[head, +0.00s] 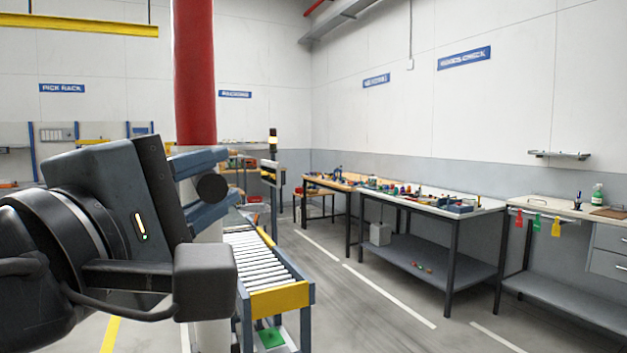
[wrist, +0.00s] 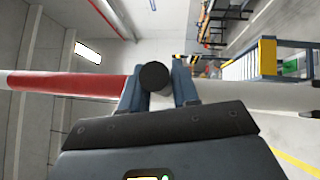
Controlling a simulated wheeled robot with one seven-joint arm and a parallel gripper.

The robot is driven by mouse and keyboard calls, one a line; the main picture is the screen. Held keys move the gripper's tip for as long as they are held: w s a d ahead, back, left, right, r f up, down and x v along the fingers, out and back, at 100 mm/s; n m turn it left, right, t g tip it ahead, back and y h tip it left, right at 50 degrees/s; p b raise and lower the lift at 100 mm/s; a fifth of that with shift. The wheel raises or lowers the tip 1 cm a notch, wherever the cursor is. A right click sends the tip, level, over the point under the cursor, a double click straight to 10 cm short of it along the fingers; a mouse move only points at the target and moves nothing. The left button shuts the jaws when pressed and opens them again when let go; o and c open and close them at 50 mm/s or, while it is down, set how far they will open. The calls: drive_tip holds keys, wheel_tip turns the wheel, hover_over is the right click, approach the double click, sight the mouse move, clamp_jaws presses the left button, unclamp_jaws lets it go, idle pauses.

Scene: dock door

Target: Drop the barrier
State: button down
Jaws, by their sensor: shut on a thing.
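The barrier pole (head: 195,75) stands upright in the head view, red above and white below, and runs out of the top of the frame. In the wrist view the barrier pole (wrist: 68,84) lies across the picture, red at left and white at right. A round black grip (wrist: 155,75) stands out from the pole. My gripper (head: 212,188) has its blue-grey fingers on either side of this grip and is shut on it. In the wrist view the gripper (wrist: 158,82) hides the middle of the pole. The barrier's pivot is not clearly visible.
A roller conveyor (head: 262,262) with a yellow end stands right of the pole. Workbenches (head: 430,203) with small items line the right wall. A side counter (head: 560,207) with coloured tags is at far right. Open floor (head: 375,290) lies between the conveyor and the benches.

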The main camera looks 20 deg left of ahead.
drive_tip(key=s+a+f+n+t+y+b, duration=0.2)
drive_tip(key=s+a+f+n+y+b, duration=0.25)
drive_tip(key=s+a+f, duration=0.4)
drive_tip(key=s+a+f+n+t+y+b, duration=0.25)
drive_tip(key=s+a+f+n+b, duration=0.3)
drive_tip(key=s+a, duration=0.65)
drive_tip(key=s+a+f+n+g+y+b, duration=0.2)
drive_tip(key=s+f+n+g+y+b, duration=0.1)
drive_tip(key=f+n, duration=0.4)
drive_tip(key=s+a+f+n+g+y+b, duration=0.2)
drive_tip(key=s+f+n+g+y+b, duration=0.2)
drive_tip(key=f+n+y, duration=0.3)
drive_tip(key=s+a+f+n+g+y+b, duration=0.2)
drive_tip(key=f+n, duration=0.5)
drive_tip(key=f, duration=0.7)
drive_tip(key=shift+s+a+f+g+y+b, duration=0.2)
drive_tip(key=shift+s+g+y+b, duration=0.7)
drive_tip(key=shift+g+y+b, duration=0.7)
drive_tip(key=shift+f+t, duration=0.15)
drive_tip(key=shift+t, duration=0.1)
drive_tip(key=c, duration=0.9)
unclamp_jaws()
drive_tip(key=shift+h, duration=0.3)
drive_tip(key=shift+c, duration=0.2)
